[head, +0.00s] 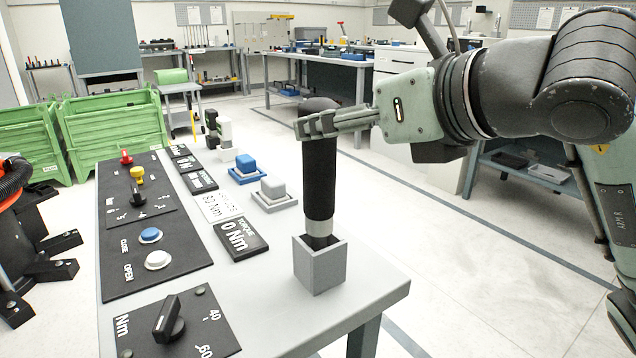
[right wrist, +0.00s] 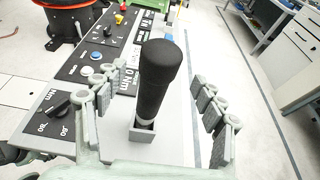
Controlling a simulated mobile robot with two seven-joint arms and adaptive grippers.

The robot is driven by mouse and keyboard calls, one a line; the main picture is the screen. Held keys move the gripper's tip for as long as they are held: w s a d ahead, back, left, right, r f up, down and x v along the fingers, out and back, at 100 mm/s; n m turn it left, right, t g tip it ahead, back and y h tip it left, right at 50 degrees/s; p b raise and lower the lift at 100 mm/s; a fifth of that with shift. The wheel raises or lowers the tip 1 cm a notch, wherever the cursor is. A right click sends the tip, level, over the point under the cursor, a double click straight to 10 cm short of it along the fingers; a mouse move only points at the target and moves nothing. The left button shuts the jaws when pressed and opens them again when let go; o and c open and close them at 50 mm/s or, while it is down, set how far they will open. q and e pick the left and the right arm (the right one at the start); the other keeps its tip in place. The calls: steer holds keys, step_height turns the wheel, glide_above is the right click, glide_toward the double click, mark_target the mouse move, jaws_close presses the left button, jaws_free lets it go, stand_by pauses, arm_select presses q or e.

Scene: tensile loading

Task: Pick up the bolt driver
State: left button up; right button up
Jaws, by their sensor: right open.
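The bolt driver (head: 319,180) has a thick black handle and a grey collar. It stands upright in a small grey square holder (head: 320,268) near the table's front right corner. My right gripper (head: 318,124) is level with the upper handle, and its near finger hides part of the handle in the head view. In the right wrist view the driver (right wrist: 158,85) rises between the two spread fingers of my right gripper (right wrist: 153,84), with gaps on both sides. The driver's lower end is hidden in the holder (right wrist: 143,135). My left gripper is out of view.
The grey table (head: 375,300) carries a black control panel (head: 180,250) with buttons and knobs, torque labels (head: 240,238), and blue (head: 246,165) and grey (head: 272,190) blocks. A black and orange machine (head: 35,250) stands at the left. Green crates (head: 110,130) are behind.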

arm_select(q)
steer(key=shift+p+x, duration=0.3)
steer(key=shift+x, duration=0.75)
arm_select(e)
steer(key=x, duration=0.4)
steer(key=shift+w+a+f, duration=0.1)
steer(key=shift+w+a, duration=0.2)
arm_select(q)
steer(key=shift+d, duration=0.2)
arm_select(e)
steer(key=c, duration=1.4)
steer(key=shift+c, duration=0.5)
